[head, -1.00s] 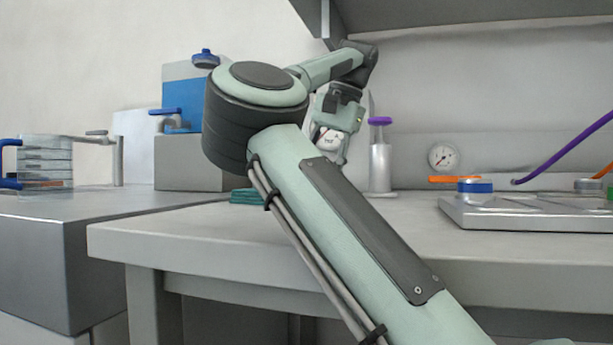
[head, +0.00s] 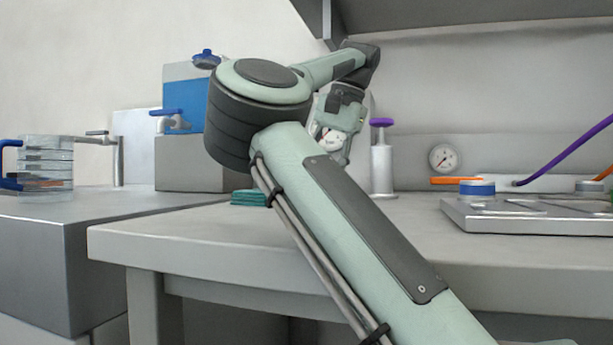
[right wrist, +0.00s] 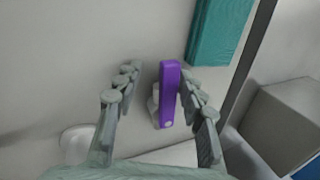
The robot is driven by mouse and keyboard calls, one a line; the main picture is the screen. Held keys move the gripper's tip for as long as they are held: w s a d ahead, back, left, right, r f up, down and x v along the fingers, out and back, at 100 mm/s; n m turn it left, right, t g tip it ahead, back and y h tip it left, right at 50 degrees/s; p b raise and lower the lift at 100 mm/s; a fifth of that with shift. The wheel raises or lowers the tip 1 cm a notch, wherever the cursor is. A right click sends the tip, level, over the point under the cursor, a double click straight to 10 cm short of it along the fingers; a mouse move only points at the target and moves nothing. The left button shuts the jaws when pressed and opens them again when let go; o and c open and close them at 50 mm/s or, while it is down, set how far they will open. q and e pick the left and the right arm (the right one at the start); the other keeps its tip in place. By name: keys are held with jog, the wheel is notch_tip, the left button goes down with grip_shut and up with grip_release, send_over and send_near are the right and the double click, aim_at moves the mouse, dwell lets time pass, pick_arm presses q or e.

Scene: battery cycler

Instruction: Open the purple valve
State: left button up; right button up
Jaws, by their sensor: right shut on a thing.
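The purple valve handle (right wrist: 169,92) shows in the right wrist view as a long bar on a pale fitting. My right gripper (right wrist: 158,80) has its fingers on either side of this handle. The right finger lies against or very close to the handle; a gap shows on the left side. In the head view my right arm reaches in from the lower right. Its wrist shows at the back of the bench, but the fingertips and the gripped handle are hidden behind the arm. My left gripper is not in view.
A teal stack (head: 248,198) lies on the bench and shows beside the handle in the right wrist view (right wrist: 218,32). A purple-topped white cylinder (head: 381,160) stands right of my wrist. A metal tray (head: 540,217) is at right. A blue-tapped container (head: 184,100) stands at left.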

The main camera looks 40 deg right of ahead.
jog(key=p+v, duration=0.3)
jog(key=v, duration=0.5)
jog(key=shift+s+d, duration=0.2)
jog(key=shift+s, duration=0.2)
